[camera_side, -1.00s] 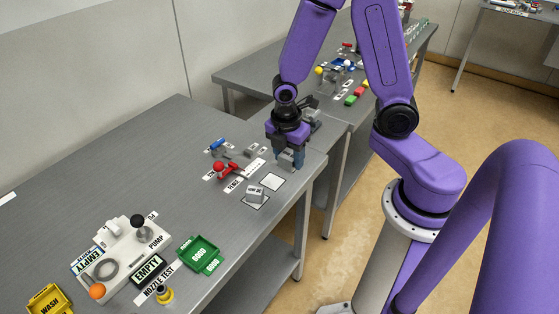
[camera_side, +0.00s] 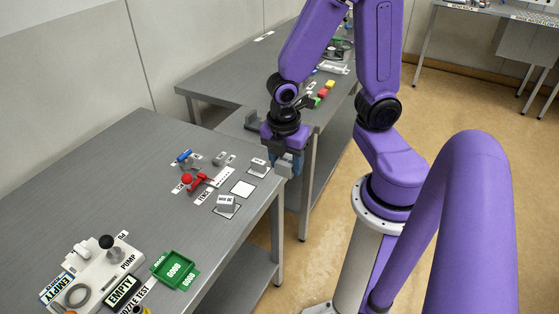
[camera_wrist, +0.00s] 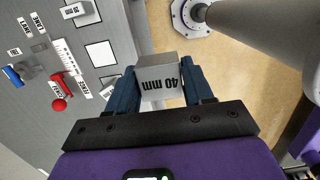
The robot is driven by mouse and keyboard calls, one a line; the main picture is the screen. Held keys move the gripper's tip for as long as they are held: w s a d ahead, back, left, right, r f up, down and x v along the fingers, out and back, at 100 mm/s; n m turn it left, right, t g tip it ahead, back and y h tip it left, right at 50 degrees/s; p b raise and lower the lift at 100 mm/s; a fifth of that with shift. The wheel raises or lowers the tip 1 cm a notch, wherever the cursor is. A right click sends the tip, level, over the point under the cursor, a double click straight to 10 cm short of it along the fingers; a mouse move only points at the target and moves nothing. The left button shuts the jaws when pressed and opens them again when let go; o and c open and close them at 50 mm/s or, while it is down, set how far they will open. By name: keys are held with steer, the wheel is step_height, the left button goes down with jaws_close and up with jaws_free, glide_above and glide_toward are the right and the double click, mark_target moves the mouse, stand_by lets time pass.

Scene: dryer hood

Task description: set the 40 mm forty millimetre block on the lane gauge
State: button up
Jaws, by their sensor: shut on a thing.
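My gripper (camera_wrist: 158,88) is shut on a grey block marked 40 mm (camera_wrist: 160,78), seen upside down in the wrist view. In the side view my gripper (camera_side: 287,164) is at the table's right edge, and the wrist view shows floor beneath the block. In the wrist view, the scale strip (camera_wrist: 66,56) is left of the block.
One grey block (camera_side: 226,202) and another (camera_side: 259,165) sit on white squares, with an empty white square (camera_side: 243,188) between them. A blue-handled part (camera_side: 184,156) stands behind the red lever. A green tray (camera_side: 175,269) and a pump unit (camera_side: 95,265) are at the front left.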

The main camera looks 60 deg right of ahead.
steer(key=w+r, duration=0.1)
steer(key=w, duration=0.9)
glide_above(211, 170)
steer(key=s, duration=0.1)
steer(key=f, duration=0.8)
steer(key=shift+a+f, duration=0.3)
steer(key=shift+w+f, duration=0.5)
steer(key=shift+f, duration=1.6)
steer(key=shift+f, duration=0.15)
steer(key=o, duration=1.2)
steer(key=shift+c, duration=0.2)
